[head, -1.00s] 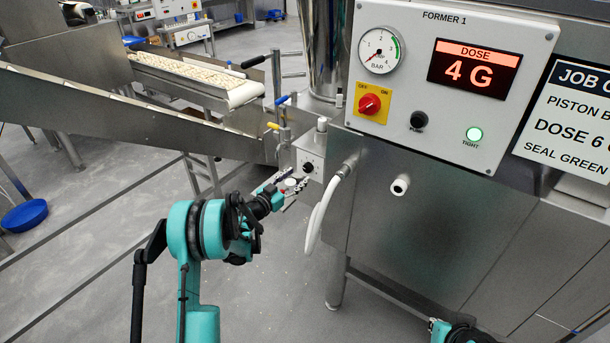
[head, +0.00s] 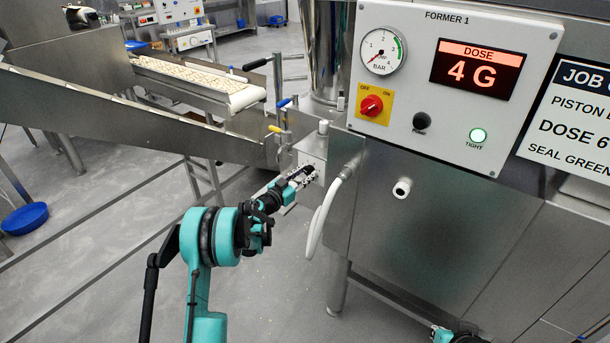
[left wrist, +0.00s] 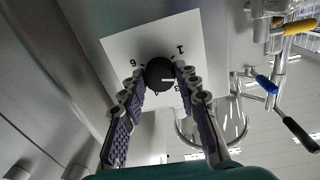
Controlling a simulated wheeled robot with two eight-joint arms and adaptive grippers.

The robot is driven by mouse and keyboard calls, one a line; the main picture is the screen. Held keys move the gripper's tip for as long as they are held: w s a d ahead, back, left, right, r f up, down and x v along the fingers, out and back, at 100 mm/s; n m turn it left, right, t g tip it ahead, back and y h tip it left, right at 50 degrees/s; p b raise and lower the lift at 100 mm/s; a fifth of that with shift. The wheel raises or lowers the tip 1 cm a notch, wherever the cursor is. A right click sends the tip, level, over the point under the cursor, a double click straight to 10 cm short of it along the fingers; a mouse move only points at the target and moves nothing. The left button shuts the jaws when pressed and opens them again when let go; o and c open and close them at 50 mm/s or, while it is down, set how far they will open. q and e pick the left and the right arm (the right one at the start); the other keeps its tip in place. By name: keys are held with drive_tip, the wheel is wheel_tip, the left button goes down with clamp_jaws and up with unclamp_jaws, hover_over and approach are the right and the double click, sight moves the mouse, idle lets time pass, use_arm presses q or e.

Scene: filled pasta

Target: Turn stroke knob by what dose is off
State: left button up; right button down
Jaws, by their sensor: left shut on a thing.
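The stroke knob (left wrist: 159,72) is round and black with a white pointer line, on a white dial plate (left wrist: 122,45) with digits around it. In the left wrist view the pointer points to the right. My left gripper (left wrist: 160,82) has a finger on each side of the knob and is shut on it. In the head view my left gripper (head: 303,176) reaches the small grey box (head: 313,150) and mostly hides the knob. The dose display (head: 477,72) reads 4 G. The job card (head: 570,125) shows DOSE 6, its right part cut off.
The control panel (head: 450,140) has a pressure gauge (head: 383,50), a red switch (head: 371,105), a black knob (head: 422,120) and a lit green TIGHT lamp (head: 479,134). A white hose (head: 318,225) hangs just right of my left gripper. Blue and yellow handles stand close behind.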

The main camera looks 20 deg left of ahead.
use_arm(q)
drive_tip(key=shift+m, duration=0.3)
drive_tip(key=m, duration=0.4)
drive_tip(key=shift+m+b, duration=0.3)
drive_tip(key=m, duration=0.9)
drive_tip(key=shift+d+m+y+b, duration=0.1)
drive_tip(key=shift+m+y+b, duration=0.2)
drive_tip(key=shift+y+b, duration=0.1)
drive_tip(key=m, duration=0.4)
drive_tip(key=shift+m, duration=0.3)
drive_tip(key=o, duration=1.2)
drive_tip(key=shift+c, duration=0.2)
drive_tip(key=shift+y, duration=0.3)
